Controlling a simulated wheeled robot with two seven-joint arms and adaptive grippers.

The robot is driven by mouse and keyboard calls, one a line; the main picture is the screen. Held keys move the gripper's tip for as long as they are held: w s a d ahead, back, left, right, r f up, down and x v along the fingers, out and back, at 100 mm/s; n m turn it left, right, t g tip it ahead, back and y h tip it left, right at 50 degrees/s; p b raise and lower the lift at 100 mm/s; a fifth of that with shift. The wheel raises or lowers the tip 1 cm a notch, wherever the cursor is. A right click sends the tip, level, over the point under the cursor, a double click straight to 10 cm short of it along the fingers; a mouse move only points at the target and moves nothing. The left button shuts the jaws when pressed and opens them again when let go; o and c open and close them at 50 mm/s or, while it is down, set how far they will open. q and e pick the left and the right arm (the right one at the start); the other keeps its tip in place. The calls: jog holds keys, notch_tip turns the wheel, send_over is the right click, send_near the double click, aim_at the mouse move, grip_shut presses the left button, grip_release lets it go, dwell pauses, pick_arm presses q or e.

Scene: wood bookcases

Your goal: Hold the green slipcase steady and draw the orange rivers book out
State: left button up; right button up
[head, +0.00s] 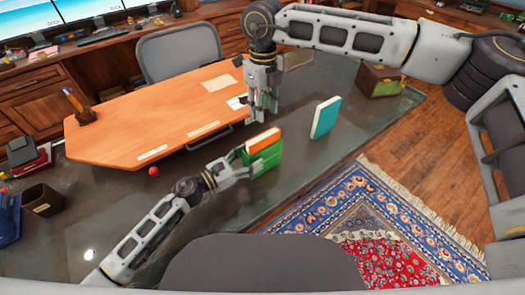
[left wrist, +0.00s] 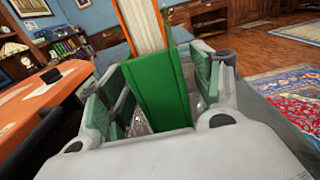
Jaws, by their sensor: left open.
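The green slipcase (head: 262,159) stands on the dark glass desk, with the orange rivers book (head: 263,139) sticking out of its top. My left gripper (head: 246,162) is open, its fingers on either side of the slipcase. In the left wrist view the slipcase (left wrist: 157,88) stands between the open fingers (left wrist: 155,100); whether either finger touches it is unclear. The orange book (left wrist: 143,25) shows its pale page edges above the slipcase there. My right gripper (head: 263,114) points down just above the orange book, apart from it, and looks open and empty.
A teal book (head: 325,117) stands upright to the right of the slipcase. An orange wooden desktop (head: 155,115) with papers lies behind. A small red ball (head: 153,171) sits to the left. A box (head: 380,80) stands at the back right. Glass in front of the teal book is clear.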

aim_at(263, 151)
pick_arm(q)
jog(key=shift+x, duration=2.7)
jog(key=shift+c, duration=0.5)
